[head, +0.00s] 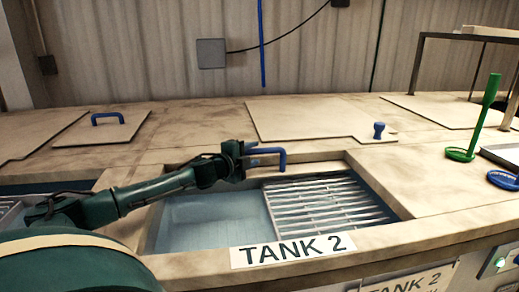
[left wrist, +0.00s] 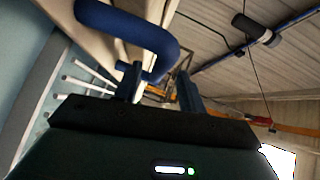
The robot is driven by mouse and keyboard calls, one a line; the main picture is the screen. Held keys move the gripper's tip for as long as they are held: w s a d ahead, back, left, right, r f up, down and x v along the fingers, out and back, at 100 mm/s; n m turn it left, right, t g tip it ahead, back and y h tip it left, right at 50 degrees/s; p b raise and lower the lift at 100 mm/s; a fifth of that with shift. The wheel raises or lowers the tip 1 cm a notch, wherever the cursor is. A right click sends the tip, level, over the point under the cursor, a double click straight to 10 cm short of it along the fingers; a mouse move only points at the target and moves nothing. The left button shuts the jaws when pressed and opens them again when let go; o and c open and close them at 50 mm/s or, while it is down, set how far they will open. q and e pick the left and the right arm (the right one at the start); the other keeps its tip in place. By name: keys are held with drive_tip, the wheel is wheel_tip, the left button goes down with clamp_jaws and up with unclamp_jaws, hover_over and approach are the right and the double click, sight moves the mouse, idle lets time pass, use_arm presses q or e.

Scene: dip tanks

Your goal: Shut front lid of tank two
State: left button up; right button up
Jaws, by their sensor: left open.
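The tank two opening shows in the head view behind its TANK 2 label (head: 293,249), with pale blue liquid (head: 205,222) at left and a metal rack (head: 325,205) at right. A blue handle (head: 281,158) is at the opening's back edge; it shows large in the left wrist view (left wrist: 130,28). A flat beige panel (head: 310,118) lies behind the opening; I cannot tell which lid it is or whether it bears the handle. My left gripper (head: 254,153) is open beside the handle's left end. Its fingers show in the left wrist view (left wrist: 160,88). Contact is unclear.
A blue knob (head: 379,130) stands behind the opening at right. Another lid with a blue handle (head: 107,118) lies at left. A green upright tool (head: 485,120) and a blue round item (head: 504,180) are at right. The front rim is clear.

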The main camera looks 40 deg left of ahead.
sight(256, 152)
use_arm(q)
drive_tip(key=shift+w+a+f+p, duration=0.15)
drive_tip(key=shift+w+p, duration=0.2)
drive_tip(key=shift+w, duration=0.65)
drive_tip(key=shift+w+d+f+p, duration=0.1)
drive_tip(key=shift+w+p, duration=0.25)
drive_tip(key=shift+w, duration=0.65)
drive_tip(key=shift+c, duration=0.4)
clamp_jaws()
